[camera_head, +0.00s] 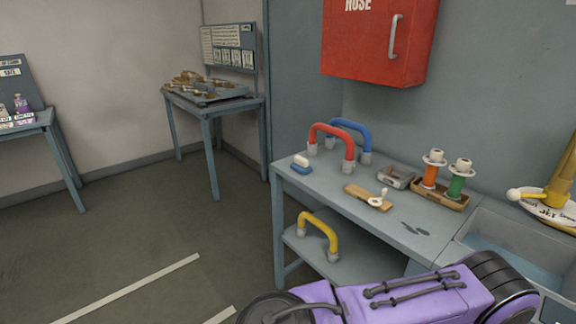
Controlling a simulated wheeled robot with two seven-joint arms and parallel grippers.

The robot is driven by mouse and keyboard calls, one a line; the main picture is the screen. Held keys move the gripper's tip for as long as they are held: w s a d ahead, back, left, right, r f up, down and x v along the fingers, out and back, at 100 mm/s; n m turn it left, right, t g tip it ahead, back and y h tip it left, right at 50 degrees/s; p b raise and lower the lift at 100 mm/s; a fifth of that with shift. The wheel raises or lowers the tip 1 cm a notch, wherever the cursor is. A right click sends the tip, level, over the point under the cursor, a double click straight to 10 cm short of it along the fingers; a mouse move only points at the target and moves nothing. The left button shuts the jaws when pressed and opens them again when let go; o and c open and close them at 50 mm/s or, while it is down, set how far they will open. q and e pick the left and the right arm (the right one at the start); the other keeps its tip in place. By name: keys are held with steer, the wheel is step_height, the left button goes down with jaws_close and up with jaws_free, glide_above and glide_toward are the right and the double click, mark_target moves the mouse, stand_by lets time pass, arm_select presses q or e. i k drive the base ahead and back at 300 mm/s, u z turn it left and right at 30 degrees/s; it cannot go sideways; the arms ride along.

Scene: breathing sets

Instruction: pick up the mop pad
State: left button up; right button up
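I cannot pick out a mop pad for certain in the head view. A small blue-and-white block (301,163) lies at the left end of the grey workbench (330,190); I cannot tell whether it is the pad. Neither of my grippers shows in the view. The bottom right of the view, including part of the lower shelf, is covered by a purple and black body.
A yellow handle (318,228) sits on the lower shelf. A sink (510,245) is at right. Floor at left is clear.

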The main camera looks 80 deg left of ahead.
mark_target(300, 164)
steer(key=u, duration=2.6)
